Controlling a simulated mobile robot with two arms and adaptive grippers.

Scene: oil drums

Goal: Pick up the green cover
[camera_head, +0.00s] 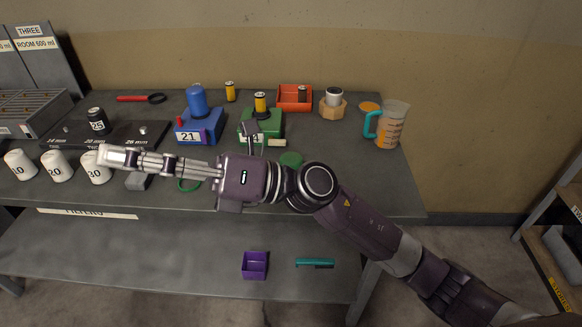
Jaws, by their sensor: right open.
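My right gripper (122,159) reaches in from the right over the bench and points left. Its fingers are open and empty, near the white container marked 30 (96,168). The green disc is apart from the fingertips. My left gripper is not in view.
A blue device marked 21 (199,127) and a green device (265,122) stand behind the gripper. An orange jug with a teal handle (391,126) stands at the right. A purple box (255,265) and a teal tool (315,263) lie on the lower shelf.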

